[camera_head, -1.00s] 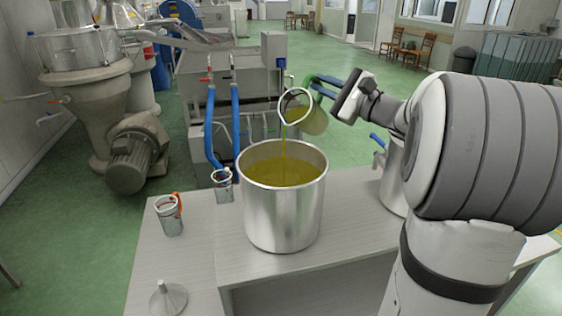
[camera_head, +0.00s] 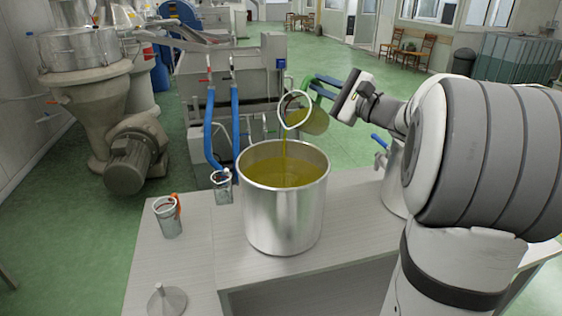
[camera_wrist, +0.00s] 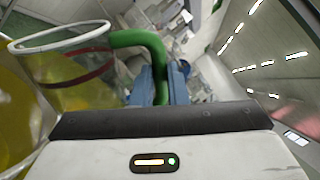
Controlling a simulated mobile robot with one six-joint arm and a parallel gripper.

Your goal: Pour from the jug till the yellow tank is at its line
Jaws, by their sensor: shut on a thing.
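A clear jug (camera_head: 315,119) with a white rim and a green handle (camera_head: 322,83) is tilted over a steel tank (camera_head: 283,218). A thin stream of yellow-green oil (camera_head: 285,148) falls from its lip into the tank. The oil surface (camera_head: 283,173) lies below the tank's rim; I see no level line on it. My gripper (camera_wrist: 160,85) is shut on the green handle. In the wrist view the jug (camera_wrist: 88,92) is at the left, with yellow oil inside and a dark red band around it.
A small cup with an orange clip (camera_head: 169,219) and another small cup (camera_head: 222,189) stand left of the tank. A funnel-like metal piece (camera_head: 167,301) lies at the front left of the table (camera_head: 185,262). A steel vessel with a blue-handled tap (camera_head: 380,142) stands at the right.

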